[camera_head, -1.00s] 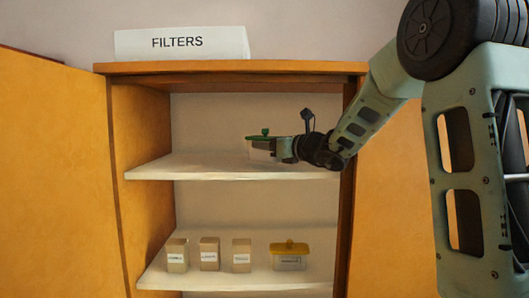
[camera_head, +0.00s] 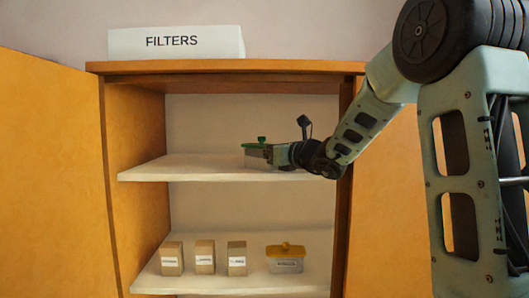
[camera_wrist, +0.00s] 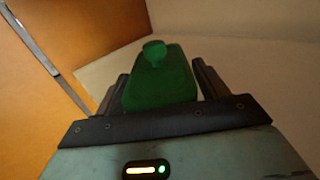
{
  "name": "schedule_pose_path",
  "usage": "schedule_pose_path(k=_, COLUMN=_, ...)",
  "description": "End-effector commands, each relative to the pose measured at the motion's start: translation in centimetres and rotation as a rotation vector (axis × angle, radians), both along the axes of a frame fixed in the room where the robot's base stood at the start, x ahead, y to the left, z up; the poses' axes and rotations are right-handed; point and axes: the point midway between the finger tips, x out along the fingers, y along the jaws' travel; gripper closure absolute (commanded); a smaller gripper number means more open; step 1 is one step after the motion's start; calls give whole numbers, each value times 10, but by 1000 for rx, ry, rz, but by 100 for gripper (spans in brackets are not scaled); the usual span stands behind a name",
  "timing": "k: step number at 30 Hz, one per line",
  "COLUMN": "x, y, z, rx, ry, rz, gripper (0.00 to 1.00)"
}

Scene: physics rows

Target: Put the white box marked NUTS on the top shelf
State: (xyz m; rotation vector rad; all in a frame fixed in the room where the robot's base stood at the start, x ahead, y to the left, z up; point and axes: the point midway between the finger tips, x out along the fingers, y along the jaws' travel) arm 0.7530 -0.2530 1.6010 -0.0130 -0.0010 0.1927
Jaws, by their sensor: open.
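A pale box with a green lid and knob (camera_head: 256,160) sits on the top shelf (camera_head: 170,170), towards its right part. Its marking cannot be read in these frames. My gripper (camera_head: 270,154) reaches in from the right at the box's height. In the wrist view the green lid (camera_wrist: 160,85) lies between the two dark fingers of my gripper (camera_wrist: 163,88), one on each side. The jaws are open around the box. Most of the box's body is hidden under the lid and behind the gripper.
The lower shelf (camera_head: 215,283) holds several small brown cartons (camera_head: 205,257) and a clear box with a yellow lid (camera_head: 286,259). A FILTERS sign (camera_head: 175,42) stands on the cabinet top. Orange doors stand open at both sides. The top shelf's left part is clear.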

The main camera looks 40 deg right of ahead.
Motion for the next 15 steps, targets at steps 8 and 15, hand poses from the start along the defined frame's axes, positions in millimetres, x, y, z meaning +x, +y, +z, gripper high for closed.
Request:
schedule_pose_path(k=8, x=-52, y=-11, z=-5, rx=-4, ry=-5, rz=-5, gripper=28)
schedule_pose_path(k=15, x=-96, y=-19, z=-3, rx=-2, ry=-4, rz=-3, gripper=28)
